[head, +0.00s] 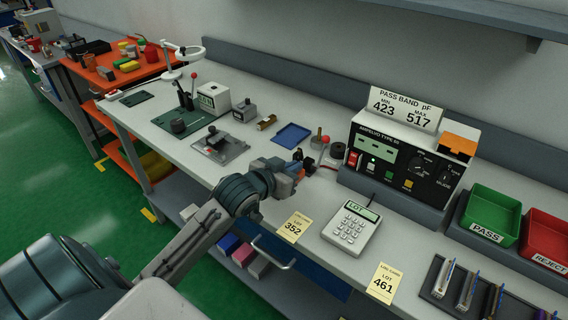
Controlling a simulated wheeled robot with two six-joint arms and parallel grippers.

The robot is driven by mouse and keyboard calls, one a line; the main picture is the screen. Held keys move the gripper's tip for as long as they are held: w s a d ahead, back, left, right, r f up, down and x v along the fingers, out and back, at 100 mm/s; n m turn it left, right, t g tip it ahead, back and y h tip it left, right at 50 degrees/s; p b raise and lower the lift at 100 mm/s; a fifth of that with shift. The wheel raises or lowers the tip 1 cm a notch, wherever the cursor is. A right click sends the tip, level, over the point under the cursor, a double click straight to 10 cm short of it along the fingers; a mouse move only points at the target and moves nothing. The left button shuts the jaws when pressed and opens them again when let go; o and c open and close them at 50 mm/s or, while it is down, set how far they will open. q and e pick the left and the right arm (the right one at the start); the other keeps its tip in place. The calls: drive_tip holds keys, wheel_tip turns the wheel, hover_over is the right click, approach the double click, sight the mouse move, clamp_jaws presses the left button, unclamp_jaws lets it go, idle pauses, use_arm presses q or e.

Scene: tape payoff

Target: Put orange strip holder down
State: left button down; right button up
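My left gripper (304,160) reaches in from the lower left over the middle of the bench, just left of the tester. Its dark fingertips are small here, and I cannot tell whether they are apart or hold anything. I cannot make out a clear orange strip holder at the fingertips. A rack (452,299) at the lower right holds several upright thin strip holders (467,287), cut off by the frame edge. An orange-topped block (459,141) sits on top of the tester's right end. My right gripper is not in view.
The tester (401,168) stands behind and right of the gripper. A keypad (351,228), lot cards (294,227) and a green PASS bin (490,215) with a red REJECT bin (543,238) lie right. A blue tray (292,135) and lever post (319,140) are close behind.

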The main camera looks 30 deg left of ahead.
use_arm(q)
drive_tip(key=w+a, duration=0.2)
drive_tip(key=a, duration=0.1)
drive_tip(key=w+a, duration=0.1)
drive_tip(key=shift+a+f+p, duration=0.15)
drive_tip(key=shift+f+p, duration=0.05)
drive_tip(key=shift+p, duration=0.2)
drive_tip(key=shift+a+f, duration=0.1)
drive_tip(key=shift+a, duration=0.05)
wheel_tip(320, 180, down, 3)
drive_tip(key=shift+r+p, duration=0.1)
drive_tip(key=shift+p, duration=0.35)
drive_tip(key=shift+f, duration=0.3)
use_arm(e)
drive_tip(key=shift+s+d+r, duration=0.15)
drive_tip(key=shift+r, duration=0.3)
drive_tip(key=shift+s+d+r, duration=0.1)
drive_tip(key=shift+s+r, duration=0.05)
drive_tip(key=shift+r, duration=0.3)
